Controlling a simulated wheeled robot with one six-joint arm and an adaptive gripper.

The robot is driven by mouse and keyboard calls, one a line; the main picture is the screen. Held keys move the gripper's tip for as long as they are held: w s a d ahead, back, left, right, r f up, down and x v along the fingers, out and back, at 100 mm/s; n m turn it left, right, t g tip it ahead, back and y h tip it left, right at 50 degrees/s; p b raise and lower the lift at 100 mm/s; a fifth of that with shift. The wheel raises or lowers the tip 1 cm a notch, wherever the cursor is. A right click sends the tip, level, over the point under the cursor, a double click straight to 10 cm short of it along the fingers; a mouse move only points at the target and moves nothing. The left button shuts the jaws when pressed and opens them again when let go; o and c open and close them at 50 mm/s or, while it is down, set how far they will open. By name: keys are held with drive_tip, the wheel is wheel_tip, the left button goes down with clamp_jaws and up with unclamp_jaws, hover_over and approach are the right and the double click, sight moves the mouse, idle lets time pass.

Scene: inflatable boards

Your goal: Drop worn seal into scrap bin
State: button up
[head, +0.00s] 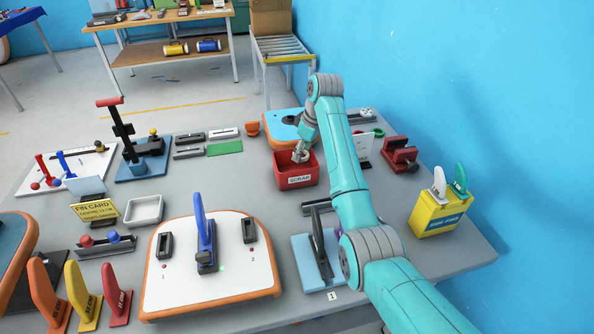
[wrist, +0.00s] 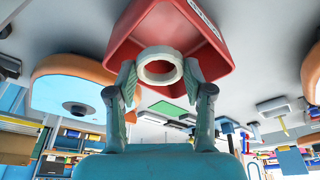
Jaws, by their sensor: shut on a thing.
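The worn seal (wrist: 160,66) is a pale ring held between the two fingertips of my gripper (wrist: 160,80) in the wrist view. In the head view my gripper (head: 300,155) is at the red scrap bin (head: 296,180), at its opening, with the pale seal (head: 300,156) at its tips. The bin has a white SCRAP label on its front. In the wrist view the red bin (wrist: 215,58) lies right behind the seal, with its open inside partly showing. I cannot tell whether the seal is below the rim.
A blue and orange board (head: 282,124) lies behind the bin. A red vise (head: 400,155) and a yellow fin box (head: 438,213) stand to the right. A white board with a blue fin (head: 206,235) is in front. A green pad (head: 225,148) lies left of the bin.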

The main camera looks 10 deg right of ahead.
drive_tip(key=o, duration=0.9)
drive_tip(key=shift+o, duration=0.2)
drive_tip(key=v, duration=0.7)
drive_tip(key=shift+r, duration=0.3)
drive_tip(key=shift+s, duration=0.1)
